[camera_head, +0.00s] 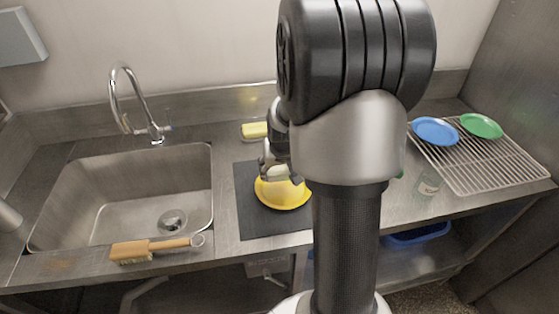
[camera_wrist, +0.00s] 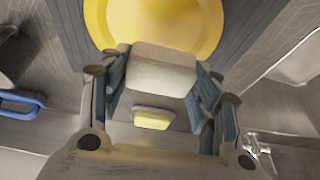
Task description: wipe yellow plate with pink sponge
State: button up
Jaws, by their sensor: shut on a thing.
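The yellow plate (camera_head: 283,197) lies on a dark mat (camera_head: 250,222) right of the sink. It also fills the top middle of the wrist view (camera_wrist: 165,22). My gripper (camera_head: 277,172) is low over the plate's far side, and my arm hides part of the plate's right side. In the wrist view, my gripper (camera_wrist: 157,85) is shut on a pale block-shaped sponge (camera_wrist: 160,68), which looks cream rather than clearly pink. The sponge overlaps the plate's edge there. I cannot tell whether it touches the plate.
A yellow sponge (camera_head: 255,129) sits in a holder by the wall. The sink (camera_head: 120,205) with its faucet (camera_head: 125,95) is left, with a wooden brush (camera_head: 150,248) at its front edge. A wire rack (camera_head: 485,165) at right holds blue (camera_head: 436,131) and green (camera_head: 481,126) plates.

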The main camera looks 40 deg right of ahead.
jog(key=shift+r+p, duration=0.75)
jog(key=shift+r, duration=0.45)
